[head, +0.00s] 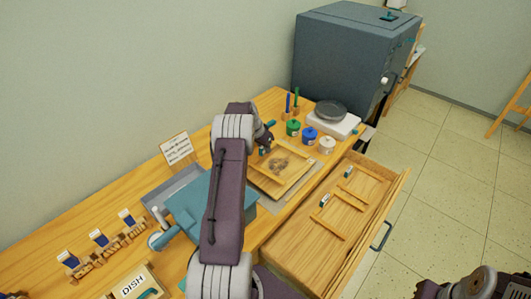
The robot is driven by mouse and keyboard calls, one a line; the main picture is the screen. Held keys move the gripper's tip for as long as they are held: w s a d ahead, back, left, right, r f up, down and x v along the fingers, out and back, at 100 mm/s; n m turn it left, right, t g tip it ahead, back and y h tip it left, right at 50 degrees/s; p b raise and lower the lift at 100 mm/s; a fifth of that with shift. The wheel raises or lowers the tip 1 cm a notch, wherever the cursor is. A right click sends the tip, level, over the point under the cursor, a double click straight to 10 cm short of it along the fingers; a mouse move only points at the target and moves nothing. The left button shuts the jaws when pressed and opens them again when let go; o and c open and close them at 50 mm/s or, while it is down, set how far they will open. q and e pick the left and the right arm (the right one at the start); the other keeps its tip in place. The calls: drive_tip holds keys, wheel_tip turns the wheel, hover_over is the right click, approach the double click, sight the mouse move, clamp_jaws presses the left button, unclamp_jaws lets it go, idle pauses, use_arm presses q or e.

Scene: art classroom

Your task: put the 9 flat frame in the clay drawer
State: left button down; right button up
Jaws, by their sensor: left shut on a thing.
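A flat wooden frame (296,184) with a brown patch in its middle is at the back of the table, over a grey mat. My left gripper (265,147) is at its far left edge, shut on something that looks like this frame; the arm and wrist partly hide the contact. An open wooden drawer (283,247) juts out at the table's front right. It has low dividers and small labels, and its visible floor is bare. Part of my right arm (485,284) shows at the bottom right; its fingertips are not clear.
Green, blue and white jars (310,136) and a white scale (340,126) stand behind the frame. A large grey kiln (345,55) is at the back.

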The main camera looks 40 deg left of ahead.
use_arm(q)
wheel_tip(320, 180, up, 2)
drive_tip(key=shift+r, duration=0.1)
drive_tip(key=w+d+r, duration=0.1)
drive_tip(key=d+r, duration=0.5)
drive_tip(key=d, duration=0.5)
drive_tip(key=shift+w+d+r+b, duration=0.3)
drive_tip(key=shift+w+b, duration=0.1)
drive_tip(key=shift+b, duration=0.05)
